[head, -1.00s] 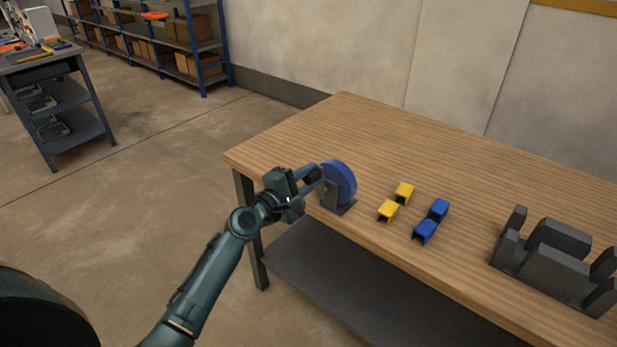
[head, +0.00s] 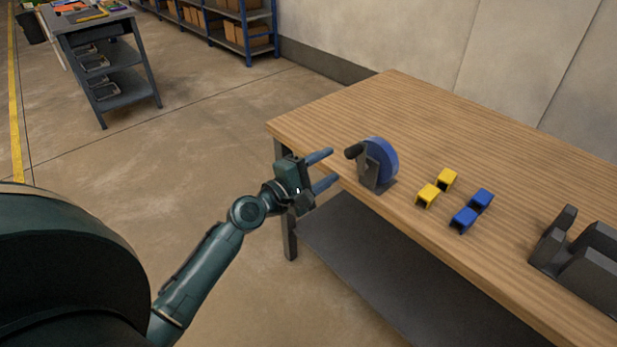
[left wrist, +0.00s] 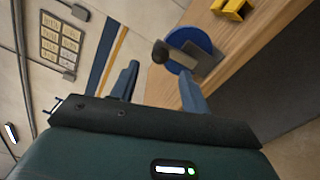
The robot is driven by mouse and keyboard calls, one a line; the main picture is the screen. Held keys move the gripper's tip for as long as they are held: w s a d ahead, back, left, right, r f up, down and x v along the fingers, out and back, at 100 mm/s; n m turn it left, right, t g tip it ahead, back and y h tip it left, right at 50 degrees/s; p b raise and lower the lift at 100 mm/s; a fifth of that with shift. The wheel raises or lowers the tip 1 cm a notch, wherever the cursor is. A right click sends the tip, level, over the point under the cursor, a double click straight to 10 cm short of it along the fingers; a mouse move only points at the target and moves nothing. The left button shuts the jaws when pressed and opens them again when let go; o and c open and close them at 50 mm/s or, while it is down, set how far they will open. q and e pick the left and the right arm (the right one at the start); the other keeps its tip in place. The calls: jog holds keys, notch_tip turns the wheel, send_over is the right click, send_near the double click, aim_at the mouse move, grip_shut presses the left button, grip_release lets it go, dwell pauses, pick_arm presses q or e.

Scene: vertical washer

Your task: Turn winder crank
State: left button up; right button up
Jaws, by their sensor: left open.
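The winder (head: 377,163) stands near the left end of the wooden table, a blue disc on a grey stand. Its dark crank knob (head: 354,151) sticks out on the left side, toward my arm. In the left wrist view the knob (left wrist: 160,52) shows ahead, between the finger directions, with the blue disc (left wrist: 190,45) behind it. My left gripper (head: 326,170) is open and empty, left of the knob and apart from it. Its two fingers point right toward the winder. My right gripper is not in view.
Two yellow blocks (head: 428,195) and two blue blocks (head: 464,219) lie right of the winder on the table (head: 480,140). A dark grey fixture (head: 580,262) stands farther right. The table's left edge is beside my gripper. A workbench (head: 95,40) and shelves are far behind.

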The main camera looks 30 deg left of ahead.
pick_arm(q)
jog(key=v, duration=0.5)
jog(key=shift+b, duration=0.35)
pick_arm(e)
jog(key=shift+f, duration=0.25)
pick_arm(q)
jog(key=s+d+f+m+g+y+p, duration=0.1)
jog(key=s+d+f+m+g+p, duration=0.1)
jog(key=s+d+f+m, duration=0.3)
jog(key=s+d+f+m+g+y+p, duration=0.1)
jog(key=s+d+f+m+g+p, duration=0.2)
jog(key=s+d+f+m, duration=0.3)
jog(key=s+f+m+g, duration=0.1)
jog(key=s+f+m, duration=0.2)
jog(key=s+m, duration=0.4)
jog(key=shift+d+f+m+y, duration=0.2)
jog(key=shift+f+m+y, duration=0.15)
jog(key=shift+m, duration=1.05)
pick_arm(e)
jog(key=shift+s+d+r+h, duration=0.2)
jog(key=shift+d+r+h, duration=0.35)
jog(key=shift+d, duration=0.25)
pick_arm(q)
jog(key=shift+s, duration=0.1)
jog(key=shift+c, duration=0.5)
